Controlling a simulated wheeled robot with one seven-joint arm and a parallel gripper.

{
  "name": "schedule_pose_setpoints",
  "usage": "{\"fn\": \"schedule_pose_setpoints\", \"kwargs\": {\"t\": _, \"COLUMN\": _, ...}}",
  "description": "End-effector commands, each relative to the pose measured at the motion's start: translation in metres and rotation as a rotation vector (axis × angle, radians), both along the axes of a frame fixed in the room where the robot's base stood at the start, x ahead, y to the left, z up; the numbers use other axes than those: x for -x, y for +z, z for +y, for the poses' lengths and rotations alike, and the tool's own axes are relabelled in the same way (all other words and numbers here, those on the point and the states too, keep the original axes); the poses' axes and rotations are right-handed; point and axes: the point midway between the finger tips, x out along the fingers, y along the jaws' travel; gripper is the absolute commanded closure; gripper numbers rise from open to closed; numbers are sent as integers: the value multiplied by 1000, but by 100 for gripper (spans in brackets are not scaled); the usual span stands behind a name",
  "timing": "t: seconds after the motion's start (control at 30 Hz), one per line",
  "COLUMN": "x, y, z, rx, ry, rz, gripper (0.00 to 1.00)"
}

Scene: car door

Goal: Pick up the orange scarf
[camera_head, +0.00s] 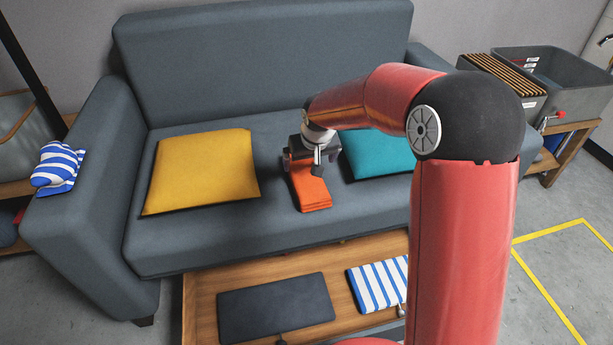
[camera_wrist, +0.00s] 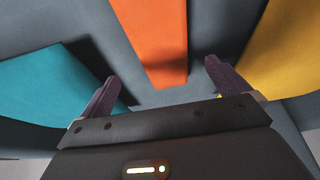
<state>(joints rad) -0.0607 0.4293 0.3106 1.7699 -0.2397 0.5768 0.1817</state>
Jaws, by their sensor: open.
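The folded orange scarf (camera_head: 311,191) lies on the grey sofa seat between a yellow cushion and a teal cushion. My gripper (camera_head: 312,163) is over the scarf's back end and hides that part in the head view. In the wrist view the scarf (camera_wrist: 153,38) runs down from the top edge, and its near end lies between my two spread fingers (camera_wrist: 162,83). The fingers are open, with gaps on both sides of the scarf. I cannot tell how high they are above the seat.
The yellow cushion (camera_head: 202,169) and the teal cushion (camera_head: 376,153) flank the scarf on the sofa (camera_head: 265,56). A wooden table (camera_head: 203,290) in front holds a dark flat item (camera_head: 276,309) and a blue-striped item (camera_head: 377,285). A striped cloth (camera_head: 58,168) lies on the left armrest.

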Motion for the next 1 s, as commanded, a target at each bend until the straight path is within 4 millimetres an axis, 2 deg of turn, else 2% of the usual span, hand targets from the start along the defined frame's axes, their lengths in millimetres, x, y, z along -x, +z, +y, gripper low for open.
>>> {"fn": "schedule_pose_setpoints", "kwargs": {"t": 0.5, "x": -23, "y": -63, "z": 10, "rx": 0, "ry": -1, "rz": 3, "gripper": 0}}
{"fn": "schedule_pose_setpoints", "kwargs": {"t": 0.83, "x": -26, "y": -70, "z": 11, "rx": 0, "ry": 0, "rz": 0, "gripper": 0}}
{"fn": "schedule_pose_setpoints", "kwargs": {"t": 1.0, "x": -26, "y": -70, "z": 10, "rx": 0, "ry": 0, "rz": 1, "gripper": 22}}
